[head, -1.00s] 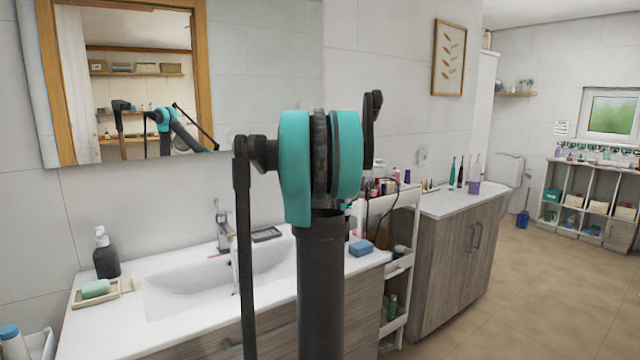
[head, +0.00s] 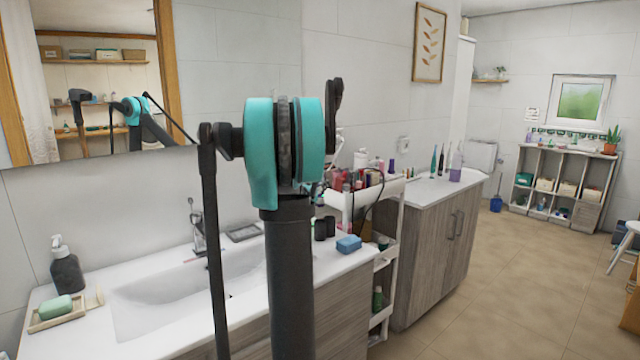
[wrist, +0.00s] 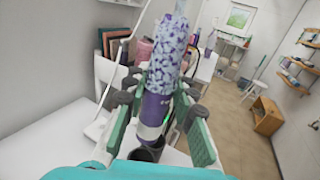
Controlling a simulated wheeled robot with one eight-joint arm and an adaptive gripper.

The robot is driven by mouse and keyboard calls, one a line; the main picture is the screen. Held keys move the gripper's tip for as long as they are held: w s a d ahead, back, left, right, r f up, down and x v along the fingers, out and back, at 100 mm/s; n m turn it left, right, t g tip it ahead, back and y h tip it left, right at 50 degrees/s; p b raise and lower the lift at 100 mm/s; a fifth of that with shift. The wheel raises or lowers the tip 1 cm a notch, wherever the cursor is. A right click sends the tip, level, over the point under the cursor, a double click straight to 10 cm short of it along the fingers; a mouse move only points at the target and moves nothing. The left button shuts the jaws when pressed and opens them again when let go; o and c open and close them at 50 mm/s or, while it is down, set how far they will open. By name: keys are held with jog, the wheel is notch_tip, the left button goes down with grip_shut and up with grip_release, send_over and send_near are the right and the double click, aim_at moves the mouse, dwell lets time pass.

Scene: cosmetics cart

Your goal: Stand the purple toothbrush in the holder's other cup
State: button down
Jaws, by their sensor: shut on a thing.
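In the wrist view my gripper (wrist: 160,92) is shut on a thick purple piece with a white-and-lilac patterned upper part, which I take for the purple toothbrush (wrist: 155,108). It stands nearly upright, leaning slightly right, between the teal finger pads. No bristles can be made out. A dark round cup (wrist: 146,154) of the holder shows by its lower end. I cannot tell whether that end is inside the cup. In the head view two dark cups (head: 325,228) stand side by side on the counter, partly behind my arm, which hides the gripper and the toothbrush.
The sink counter (head: 85,327) carries a soap dish (head: 65,322), a dark pump bottle (head: 66,268) and a blue sponge (head: 349,243). A white cart (head: 345,200) crowded with cosmetics stands just right. Open floor (head: 510,260) lies further right.

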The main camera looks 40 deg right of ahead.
jog(key=shift+s+f, duration=0.1)
jog(key=shift+f, duration=2.4)
jog(key=shift+f, duration=4)
jog(key=c, duration=1.2)
grip_release()
jog(key=shift+o, duration=0.2)
jog(key=shift+a, duration=0.1)
jog(key=v, duration=1.1)
jog(key=shift+s+a, duration=0.2)
jog(key=shift+a, duration=0.1)
